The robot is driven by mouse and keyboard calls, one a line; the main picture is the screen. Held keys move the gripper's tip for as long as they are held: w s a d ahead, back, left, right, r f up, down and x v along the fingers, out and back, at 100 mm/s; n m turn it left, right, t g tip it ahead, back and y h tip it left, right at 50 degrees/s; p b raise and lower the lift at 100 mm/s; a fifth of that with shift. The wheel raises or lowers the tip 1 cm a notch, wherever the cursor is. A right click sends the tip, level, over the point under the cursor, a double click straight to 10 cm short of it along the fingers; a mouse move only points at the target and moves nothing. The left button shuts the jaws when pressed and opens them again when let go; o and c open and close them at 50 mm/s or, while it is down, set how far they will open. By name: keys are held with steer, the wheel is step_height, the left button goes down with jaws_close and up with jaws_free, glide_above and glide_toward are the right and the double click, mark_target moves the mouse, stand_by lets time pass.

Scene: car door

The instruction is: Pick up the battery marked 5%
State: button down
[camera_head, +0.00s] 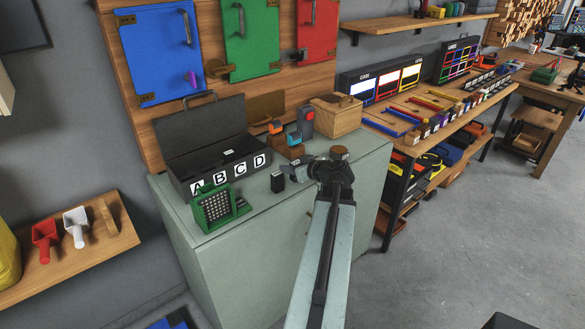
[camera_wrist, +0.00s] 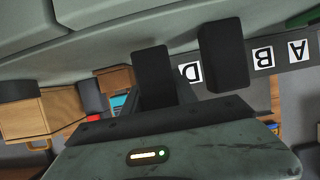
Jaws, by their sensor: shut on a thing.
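My gripper (camera_head: 308,172) is low over the right part of the pale green cabinet top, right of the box marked A, B, C, D (camera_head: 212,165). In the wrist view, which is upside down, its two dark fingers (camera_wrist: 188,63) stand a little apart. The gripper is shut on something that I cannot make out. A small dark block with a pale mark (camera_head: 277,182) shows just left of the gripper; it may be a battery, but I cannot read it. Small dark items lie in the open box. No 5% marking is readable in either view.
A green perforated holder (camera_head: 215,209) stands at the cabinet's front left. Orange and blue devices (camera_head: 294,135) and a wooden box (camera_head: 337,115) stand behind the gripper. Blue, green and red doors hang behind. A workbench (camera_head: 420,120) is at right. Open floor lies at the right front.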

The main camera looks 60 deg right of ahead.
step_height(320, 180, up, 9)
steer(key=p, duration=0.7)
steer(key=shift+p, duration=0.4)
steer(key=shift+f, duration=0.15)
